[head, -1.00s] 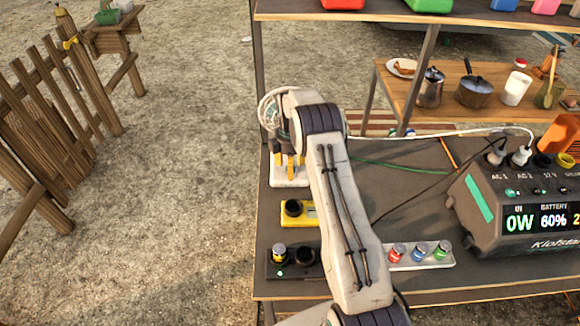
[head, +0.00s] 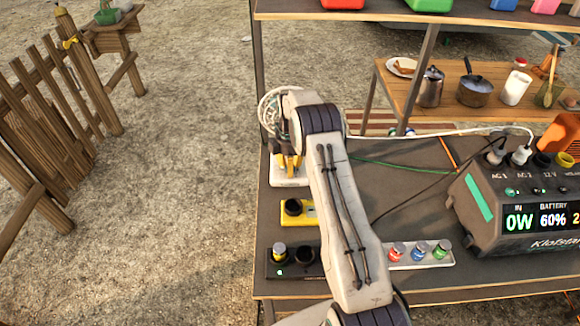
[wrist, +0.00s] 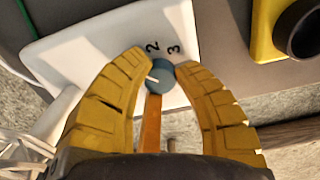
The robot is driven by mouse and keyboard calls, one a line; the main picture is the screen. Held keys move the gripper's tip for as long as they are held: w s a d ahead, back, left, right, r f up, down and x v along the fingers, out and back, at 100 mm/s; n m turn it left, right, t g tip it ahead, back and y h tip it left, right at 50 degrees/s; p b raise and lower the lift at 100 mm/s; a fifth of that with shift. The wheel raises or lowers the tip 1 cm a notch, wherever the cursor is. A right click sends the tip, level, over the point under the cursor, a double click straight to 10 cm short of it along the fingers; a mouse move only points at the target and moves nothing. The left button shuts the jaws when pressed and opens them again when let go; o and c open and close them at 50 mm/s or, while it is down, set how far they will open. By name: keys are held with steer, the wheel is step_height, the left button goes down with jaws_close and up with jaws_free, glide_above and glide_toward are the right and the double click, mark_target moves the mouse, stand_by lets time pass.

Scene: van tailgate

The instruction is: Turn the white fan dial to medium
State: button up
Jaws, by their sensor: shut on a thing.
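The white fan panel (wrist: 90,50) fills the middle of the wrist view, with the printed numbers 2 and 3 near its dial. The round blue-grey dial (wrist: 159,75) has a short white pointer mark that points to the left and slightly up in that view, not straight at the 2 or 3. My gripper (wrist: 160,72) has its yellow fingers closed on both sides of the dial. In the head view the white panel (head: 290,183) shows at the table's left edge, under my gripper (head: 289,172); the dial is hidden there.
A yellow unit with a black knob (head: 295,207) and a dark box (head: 292,262) with a lit green light are nearer. A white strip with coloured knobs (head: 420,257) lies to their right. The power station (head: 525,215) stands at the right. A shelf post (head: 420,75) rises behind.

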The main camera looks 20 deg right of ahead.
jaws_close()
steer(key=shift+f+m, duration=0.1)
steer(key=shift+m, duration=0.2)
steer(key=m+b, duration=0.2)
steer(key=shift+f+m, duration=0.1)
steer(key=shift+m, duration=0.2)
steer(key=m+b, duration=0.1)
steer(key=m, duration=0.3)
steer(key=shift+s+m, duration=0.1)
steer(key=shift+m, duration=0.3)
steer(key=o, duration=1)
jaws_free()
steer(key=shift+r, duration=0.2)
